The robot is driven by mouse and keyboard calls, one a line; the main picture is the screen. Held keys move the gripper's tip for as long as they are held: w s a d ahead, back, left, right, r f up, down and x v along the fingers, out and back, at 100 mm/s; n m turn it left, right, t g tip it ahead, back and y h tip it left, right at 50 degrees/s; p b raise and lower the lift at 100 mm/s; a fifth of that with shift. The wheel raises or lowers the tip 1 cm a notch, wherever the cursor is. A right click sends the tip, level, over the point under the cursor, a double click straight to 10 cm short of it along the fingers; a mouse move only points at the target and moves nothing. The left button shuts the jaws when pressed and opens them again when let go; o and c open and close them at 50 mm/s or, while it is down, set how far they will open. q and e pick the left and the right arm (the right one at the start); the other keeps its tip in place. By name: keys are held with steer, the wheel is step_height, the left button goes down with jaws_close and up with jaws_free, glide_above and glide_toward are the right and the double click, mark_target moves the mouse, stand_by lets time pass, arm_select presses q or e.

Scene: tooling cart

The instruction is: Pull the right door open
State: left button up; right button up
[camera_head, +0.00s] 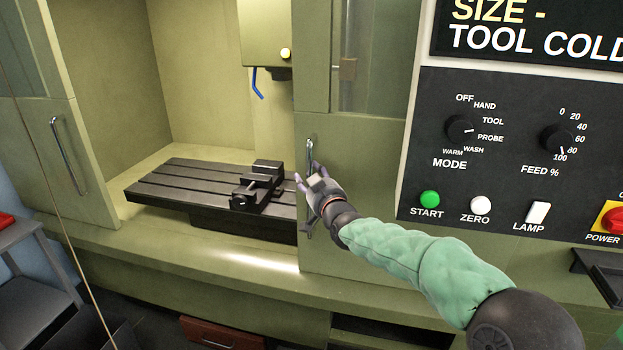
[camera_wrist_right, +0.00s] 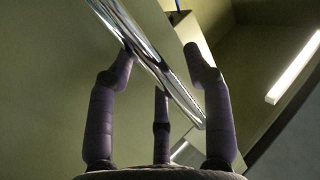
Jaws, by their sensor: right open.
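The right door (camera_head: 360,200) is an olive-green panel with a window in its upper part. Its left edge borders the lit machine interior. A vertical chrome handle (camera_head: 310,150) is near that edge; it also shows as a slanted shiny bar in the wrist view (camera_wrist_right: 150,45). My right gripper (camera_head: 308,180) is at the handle. In the wrist view its purple fingers (camera_wrist_right: 160,85) are spread, with the bar passing between them. The gripper is open; whether a fingertip touches the bar I cannot tell. My left gripper is out of view.
The left door (camera_head: 60,150) with its own handle (camera_head: 68,155) stands at the left. Between the doors are a slotted table (camera_head: 175,185) and a vise (camera_head: 257,185). The control panel (camera_head: 500,150) is right of the right door. A grey cart (camera_head: 35,265) stands at lower left.

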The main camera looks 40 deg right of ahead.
steer(key=shift+s, duration=0.1)
steer(key=v, duration=1.1)
steer(key=shift+s+a, duration=0.2)
steer(key=shift+s, duration=0.15)
steer(key=w+a+f+g+y, duration=0.2)
steer(key=w+a+f, duration=0.1)
steer(key=f, duration=0.6)
steer(key=w+a+f+g+y, duration=0.1)
steer(key=w+a+f+g, duration=0.15)
steer(key=f, duration=0.65)
steer(key=a+f+g+y, duration=0.2)
steer(key=a+f, duration=0.3)
steer(key=f, duration=0.4)
steer(key=a+f+g+y, duration=0.1)
steer(key=a+f+g, duration=0.1)
steer(key=a+f, duration=0.5)
steer(key=s+a+f+g+y, duration=0.1)
steer(key=s+a+f+g, duration=0.1)
steer(key=s+a+f, duration=0.3)
steer(key=s+a+f+g+y, duration=0.1)
steer(key=s+a+f+g, duration=0.2)
steer(key=s+f, duration=0.7)
steer(key=s+a+f+n+g+y, duration=0.1)
steer(key=s+a+f+g, duration=0.2)
steer(key=s+a+f, duration=0.4)
step_height(320, 180, down, 3)
steer(key=shift+s+a+f+y, duration=0.1)
steer(key=shift+s+a+y, duration=0.15)
steer(key=shift+y, duration=0.05)
